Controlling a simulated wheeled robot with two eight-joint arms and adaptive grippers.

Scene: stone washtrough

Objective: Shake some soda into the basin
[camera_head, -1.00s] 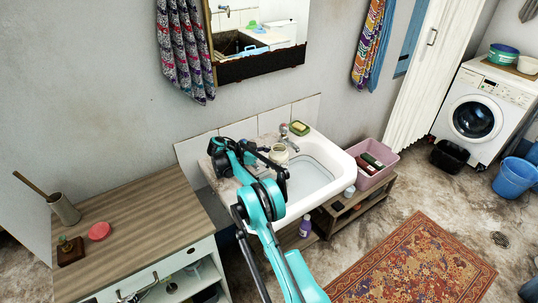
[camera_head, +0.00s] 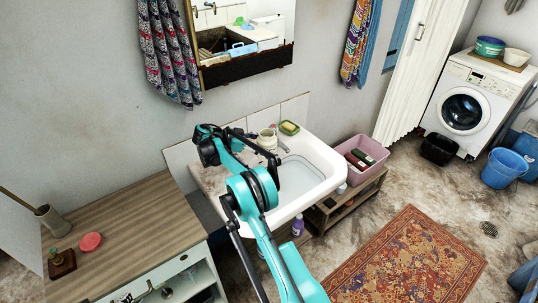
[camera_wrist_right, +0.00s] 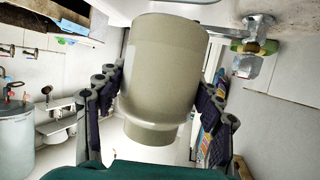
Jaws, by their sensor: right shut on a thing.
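The white basin (camera_head: 326,164) is set against the tiled wall and holds pale water (camera_head: 299,178). My right gripper (camera_head: 262,150) is over the back left part of the basin, close to the tap. It is shut on a cream soda container (camera_head: 267,137), which is held above the basin's back edge. In the right wrist view the container (camera_wrist_right: 163,70) sits between both fingers, with its wide part at the top of the picture and a narrower end at the bottom. Its opening and any soda coming out are not visible. My left gripper is out of view.
A green and yellow soap dish (camera_head: 289,127) is on the basin's back rim, right of the container. A pink crate (camera_head: 352,150) stands on a low wooden shelf to the right. A wooden-topped cabinet (camera_head: 135,225) is at the left. A mirror hangs above the basin.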

